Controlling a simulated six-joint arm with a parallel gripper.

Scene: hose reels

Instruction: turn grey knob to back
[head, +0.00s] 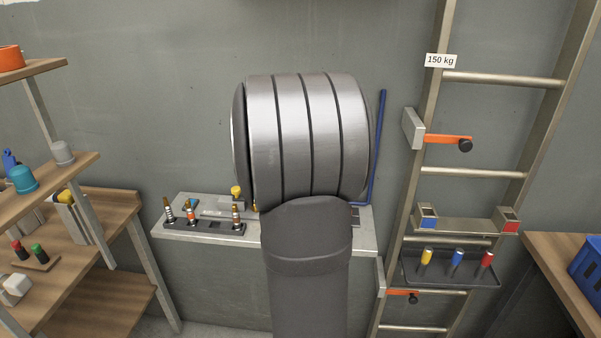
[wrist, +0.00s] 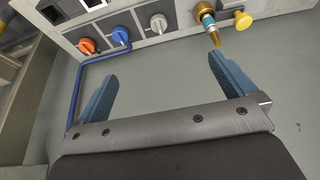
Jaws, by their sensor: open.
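The grey knob (wrist: 158,23) shows in the wrist view on the front of a grey panel (wrist: 185,19), between a blue knob and a brass fitting. Its pointing direction is too small to tell. My gripper (wrist: 161,67) is open and empty, with its two blue-grey fingers wide apart. The fingers point towards the panel, and the grey knob lies beyond the gap between them, apart from both. In the head view my own arm covers the middle of the wall shelf, and neither the grey knob nor my gripper shows there.
Left of the grey knob are a blue knob (wrist: 121,35) and an orange knob (wrist: 87,46); a blue pipe (wrist: 75,95) bends nearby. Right are a brass fitting (wrist: 206,17), close to the right finger, and a yellow knob (wrist: 242,20). A ladder (head: 420,160) stands right.

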